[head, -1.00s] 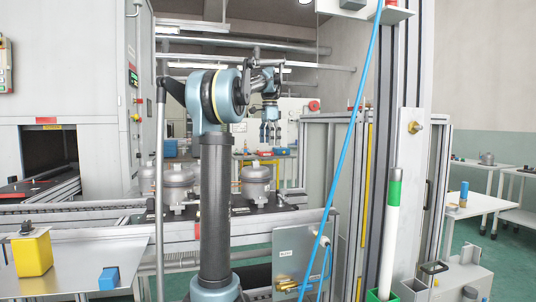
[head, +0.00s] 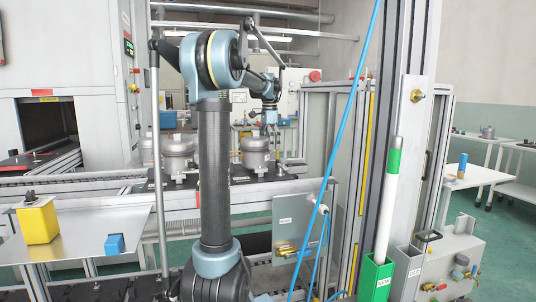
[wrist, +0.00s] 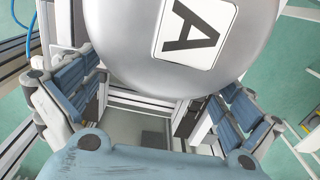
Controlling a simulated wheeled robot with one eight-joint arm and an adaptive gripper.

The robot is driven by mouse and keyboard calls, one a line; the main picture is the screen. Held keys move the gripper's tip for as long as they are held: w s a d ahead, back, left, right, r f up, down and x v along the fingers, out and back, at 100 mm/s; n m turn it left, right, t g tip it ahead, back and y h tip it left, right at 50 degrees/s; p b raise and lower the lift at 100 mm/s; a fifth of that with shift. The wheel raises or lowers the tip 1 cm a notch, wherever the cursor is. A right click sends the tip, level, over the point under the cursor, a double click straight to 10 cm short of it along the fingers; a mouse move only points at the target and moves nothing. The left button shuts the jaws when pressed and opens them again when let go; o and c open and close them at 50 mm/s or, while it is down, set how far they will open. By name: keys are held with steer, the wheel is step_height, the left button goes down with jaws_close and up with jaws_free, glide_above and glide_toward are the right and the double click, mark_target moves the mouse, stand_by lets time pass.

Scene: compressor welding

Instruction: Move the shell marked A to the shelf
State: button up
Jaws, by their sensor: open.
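A silver, rounded shell with a white label marked A (wrist: 190,30) fills the top of the wrist view. My gripper (wrist: 155,90) is open. Its two blue-padded fingers stand apart, near the left and right lower sides of the shell, and do not hold it. In the head view my gripper (head: 268,128) is low over or in front of a silver shell (head: 255,154) on the conveyor fixture; its label cannot be read there. I cannot tell which surface is the shelf.
A metal table (head: 85,235) at the left holds a yellow block (head: 38,224) and a blue block (head: 114,244). A grey panel (head: 297,222) and a blue hose (head: 344,130) are right of my arm. White tables (head: 480,176) stand at the far right.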

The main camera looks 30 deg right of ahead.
steer(key=shift+f, duration=1.5)
jaws_close()
steer(key=c, duration=2.1)
jaws_free()
jaws_close()
steer(key=shift+r, duration=0.5)
steer(key=shift+r, duration=2.25)
